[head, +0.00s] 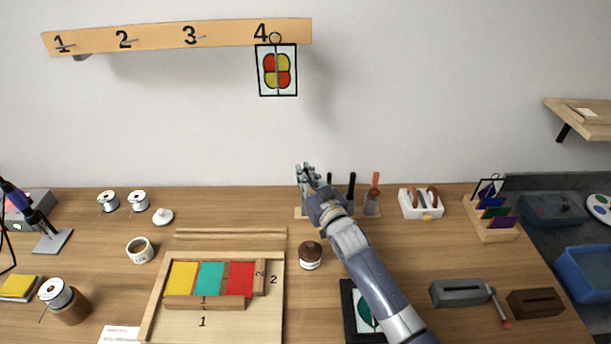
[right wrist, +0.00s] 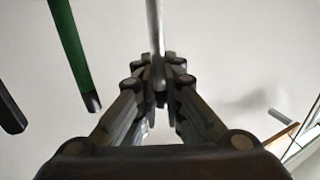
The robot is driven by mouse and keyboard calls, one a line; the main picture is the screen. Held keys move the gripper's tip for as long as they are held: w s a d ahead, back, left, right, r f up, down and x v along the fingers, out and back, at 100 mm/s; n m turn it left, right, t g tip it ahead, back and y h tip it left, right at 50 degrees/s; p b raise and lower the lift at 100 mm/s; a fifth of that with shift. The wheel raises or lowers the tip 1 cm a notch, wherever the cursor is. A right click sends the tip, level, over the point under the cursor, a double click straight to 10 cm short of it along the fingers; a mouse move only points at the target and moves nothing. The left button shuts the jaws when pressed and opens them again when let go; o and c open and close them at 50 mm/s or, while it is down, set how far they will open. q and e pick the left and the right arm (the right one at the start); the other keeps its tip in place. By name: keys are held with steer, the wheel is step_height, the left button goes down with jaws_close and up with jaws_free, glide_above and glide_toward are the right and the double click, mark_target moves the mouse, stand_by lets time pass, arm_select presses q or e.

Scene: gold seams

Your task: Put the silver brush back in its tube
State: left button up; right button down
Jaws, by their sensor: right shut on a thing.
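My right gripper (head: 306,172) is at the back of the table, over the left end of a low wooden rack (head: 299,213). In the right wrist view its fingers (right wrist: 158,82) are shut on a thin silver-grey handle, which I take to be the silver brush (right wrist: 154,25). The brush cannot be made out in the head view. Right of the gripper, the rack holds dark-handled tools (head: 351,186) and an orange-handled tool (head: 374,182) standing in a tube (head: 371,207). The gripper and arm hide the rack's left part, so I cannot tell whether the brush is in a tube.
A green handle (right wrist: 68,45) and a dark handle (right wrist: 10,110) are left of the fingers in the wrist view. A brown-lidded jar (head: 310,257) stands left of my forearm. A white holder (head: 421,208) is right of the rack. A patterned panel (head: 277,88) hangs above.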

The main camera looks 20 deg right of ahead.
steer(key=shift+f+b, duration=0.55)
steer(key=shift+f, duration=0.4)
steer(key=c, duration=1.7)
jaws_free()
steer(key=shift+o, duration=0.6)
steer(key=o, duration=0.4)
steer(key=shift+r, duration=0.15)
step_height(320, 180, up, 7)
steer(key=p, duration=0.6)
steer(key=shift+p, duration=0.35)
